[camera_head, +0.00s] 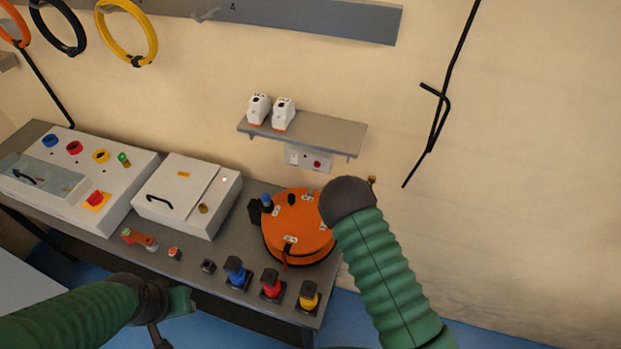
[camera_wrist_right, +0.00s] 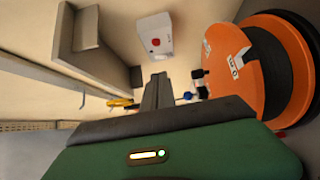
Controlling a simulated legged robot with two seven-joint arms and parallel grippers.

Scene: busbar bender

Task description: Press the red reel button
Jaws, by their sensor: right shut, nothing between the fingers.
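In the right wrist view, the red button (camera_wrist_right: 155,42) shows on the white box, beyond the fingertips. My right gripper (camera_wrist_right: 157,88) is shut and empty, pointing toward the box with a gap between. In the head view it is hidden behind my dark wrist, right of the reel. My left gripper (camera_head: 178,302) is low at the bench's front edge, far from the button; its fingers are unclear.
The grey shelf (camera_head: 325,133) holds two white devices (camera_head: 271,112). On the bench are a control panel (camera_head: 72,185), a white box (camera_head: 188,196), and blue, red and yellow connectors (camera_head: 271,285). A black rod (camera_head: 436,120) is on the wall at right. Wall space around the button is mostly clear.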

